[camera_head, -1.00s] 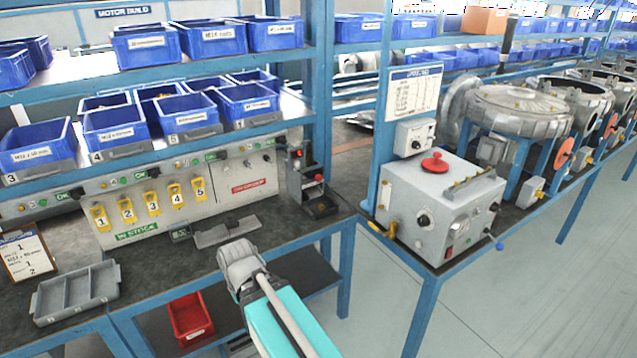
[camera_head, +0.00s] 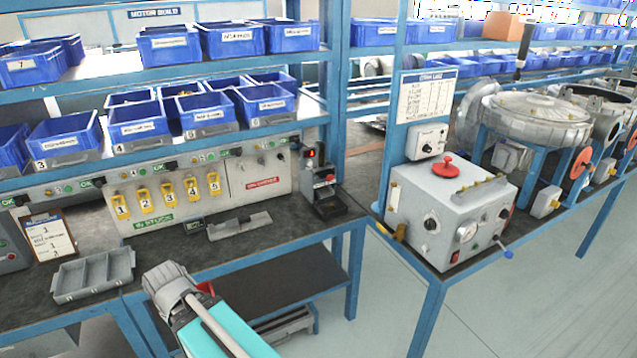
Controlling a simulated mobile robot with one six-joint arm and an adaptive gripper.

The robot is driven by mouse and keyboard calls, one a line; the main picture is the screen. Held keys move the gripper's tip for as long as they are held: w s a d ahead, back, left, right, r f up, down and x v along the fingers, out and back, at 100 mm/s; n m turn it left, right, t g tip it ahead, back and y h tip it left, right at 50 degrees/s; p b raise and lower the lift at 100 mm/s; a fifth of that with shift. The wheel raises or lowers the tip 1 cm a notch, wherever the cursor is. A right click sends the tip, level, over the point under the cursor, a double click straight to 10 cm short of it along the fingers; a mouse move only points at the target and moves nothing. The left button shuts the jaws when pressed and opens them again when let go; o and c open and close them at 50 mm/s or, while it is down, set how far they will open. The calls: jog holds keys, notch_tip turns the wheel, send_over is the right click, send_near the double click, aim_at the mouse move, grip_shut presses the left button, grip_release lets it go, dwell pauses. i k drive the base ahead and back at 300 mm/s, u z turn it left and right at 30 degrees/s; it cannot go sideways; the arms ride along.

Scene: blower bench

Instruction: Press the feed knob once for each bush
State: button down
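A small dark dispenser (camera_head: 325,185) with a red display and a small red knob (camera_head: 330,178) stands at the right end of the left bench. A large grey box (camera_head: 445,215) on the right bench has a red knob (camera_head: 445,166) on top. I cannot tell which knob is the feed knob. No bushes can be made out. My gripper (camera_head: 165,283) is in front of the left bench's front edge, left of the dispenser and apart from both knobs. Its fingers are too unclear to tell open from shut.
Blue bins (camera_head: 65,137) fill the shelves. A blue post (camera_head: 341,110) stands behind the dispenser.

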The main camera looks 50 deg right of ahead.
aim_at(328, 174)
jog(key=u, duration=0.2)
jog(key=k, duration=1.1)
jog(key=z, duration=1)
jog(key=i, duration=1)
